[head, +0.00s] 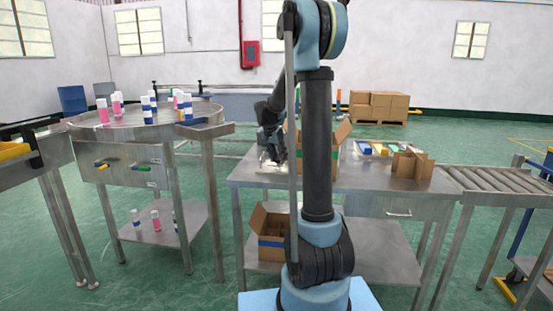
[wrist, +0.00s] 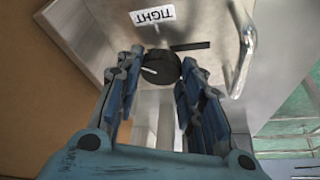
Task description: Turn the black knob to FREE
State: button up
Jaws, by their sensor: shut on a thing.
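The black knob (wrist: 160,66) sits on a grey metal panel (wrist: 105,30) in the wrist view. A white pointer line shows on its face, toward the left in that picture. A white label (wrist: 152,15) reading TIGHT, upside down in the picture, is above the knob. No FREE label is visible. My gripper (wrist: 158,73) has one finger on each side of the knob and is shut on it. In the head view my gripper (head: 272,152) is low over the left part of the metal table (head: 245,176); the knob cannot be made out there.
A metal handle (wrist: 244,58) stands right of the knob in the wrist view. A brown cardboard surface (wrist: 35,110) is close on the left. In the head view an open carton (head: 341,134) and a cardboard divider (head: 411,163) stand on the table.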

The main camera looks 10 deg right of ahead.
jog(key=shift+n+t, duration=0.3)
jog(key=shift+n, duration=0.7)
jog(key=o, duration=1.1)
jog(key=shift+c, duration=0.2)
jog(key=v, duration=0.7)
jog(key=shift+r, duration=0.45)
